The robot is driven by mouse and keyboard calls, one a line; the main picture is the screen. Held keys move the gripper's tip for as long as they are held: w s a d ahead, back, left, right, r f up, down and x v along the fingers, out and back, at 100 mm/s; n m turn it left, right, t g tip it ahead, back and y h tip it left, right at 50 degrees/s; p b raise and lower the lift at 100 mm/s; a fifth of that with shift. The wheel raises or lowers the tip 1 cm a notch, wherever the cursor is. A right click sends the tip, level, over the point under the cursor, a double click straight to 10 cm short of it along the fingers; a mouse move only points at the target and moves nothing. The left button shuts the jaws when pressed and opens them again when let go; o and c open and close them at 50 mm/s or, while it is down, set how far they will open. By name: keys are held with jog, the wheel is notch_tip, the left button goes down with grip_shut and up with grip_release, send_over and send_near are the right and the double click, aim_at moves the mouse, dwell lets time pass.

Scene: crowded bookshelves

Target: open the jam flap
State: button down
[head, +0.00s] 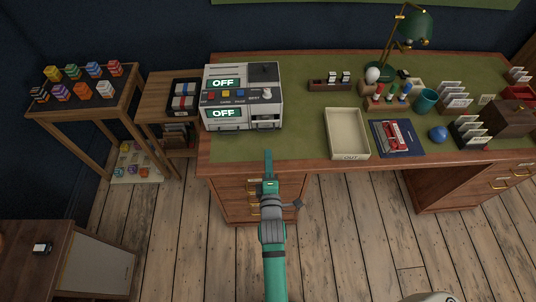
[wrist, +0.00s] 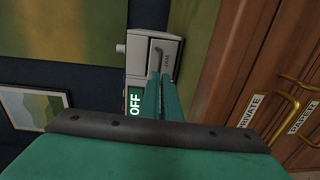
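The boxy grey-white machine (head: 242,84) stands at the left end of the desk, with two displays reading OFF. In the wrist view, the machine's pale panel (wrist: 164,46) shows beyond my fingertips, with a thin dark bar and a small label that seems to read JAM. The panel looks closed, and my fingers cover its near part. My gripper (head: 268,154) is in front of the desk edge, below and apart from the machine. In the wrist view its two green fingers (wrist: 160,76) lie close together with nothing visible between them.
A cream OUT tray (head: 349,156) and a blue folder (head: 398,154) with a red item lie right of the machine. A side table with a dark tray (head: 173,112) stands left. Drawers labelled PRIVATE (wrist: 251,111) and PAPER (wrist: 300,117) are below the desktop. Bare green desktop surrounds the machine's right side.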

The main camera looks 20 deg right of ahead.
notch_tip(320, 180, up, 2)
jog(key=m, duration=0.5)
jog(key=shift+s+r+m, duration=0.15)
jog(key=shift+m, duration=0.15)
jog(key=r+m, duration=0.2)
jog(key=m, duration=1)
send_near(266, 122)
jog(key=w+d+r, duration=0.1)
jog(key=w+r, duration=0.3)
notch_tip(266, 122, down, 4)
jog(key=shift+w+r+g, duration=0.1)
jog(key=shift+r+g, duration=0.1)
jog(key=shift+g, duration=0.1)
jog(key=shift+f, duration=0.4)
